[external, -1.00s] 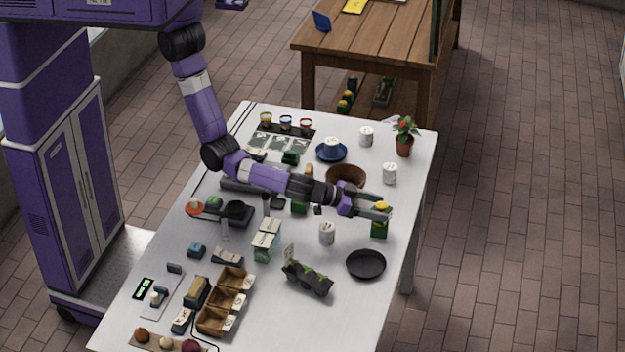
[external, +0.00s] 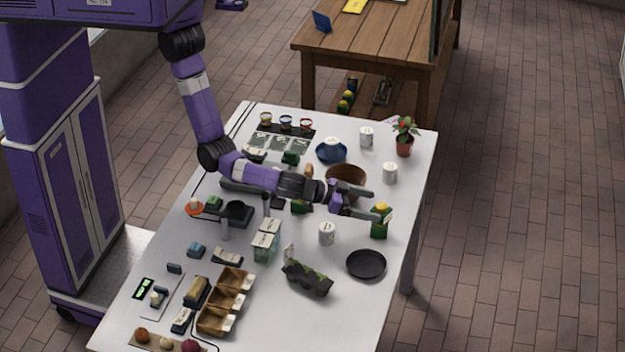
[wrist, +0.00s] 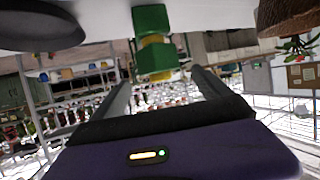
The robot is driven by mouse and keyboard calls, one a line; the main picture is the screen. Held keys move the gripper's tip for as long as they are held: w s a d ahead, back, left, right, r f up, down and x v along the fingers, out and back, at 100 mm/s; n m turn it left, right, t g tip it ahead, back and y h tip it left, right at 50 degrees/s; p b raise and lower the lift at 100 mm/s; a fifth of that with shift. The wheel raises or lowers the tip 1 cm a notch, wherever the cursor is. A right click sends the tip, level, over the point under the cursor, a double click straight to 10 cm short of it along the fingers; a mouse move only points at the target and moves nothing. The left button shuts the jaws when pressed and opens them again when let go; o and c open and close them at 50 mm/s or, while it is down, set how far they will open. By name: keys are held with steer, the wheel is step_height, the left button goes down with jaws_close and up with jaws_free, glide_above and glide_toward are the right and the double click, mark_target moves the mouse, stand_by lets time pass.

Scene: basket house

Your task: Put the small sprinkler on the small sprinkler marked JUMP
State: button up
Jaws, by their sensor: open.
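Two green sprinklers with yellow parts appear stacked near the table's right edge. In the wrist view, where the table is at the top, the lower sprinkler (wrist: 152,20) shows with a yellow band next to it, and the upper sprinkler (wrist: 157,62) continues from that band. In the external view they read as one upright green column (external: 380,225) with a yellow top and a pale label; the word is too small to read. My gripper (external: 369,204) is open and empty, just left of the column. In the wrist view the column lies ahead, between the spread fingers (wrist: 161,79).
A white mug (external: 327,234) stands left of the column and another mug (external: 390,173) behind it. A brown bowl (external: 346,174) lies behind my gripper. A black dish (external: 366,264) and a dark planter (external: 307,278) lie in front. Bare table surrounds the column.

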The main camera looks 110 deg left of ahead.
steer(key=v, duration=0.9)
steer(key=shift+b, duration=0.35)
steer(key=shift+s+d, duration=0.1)
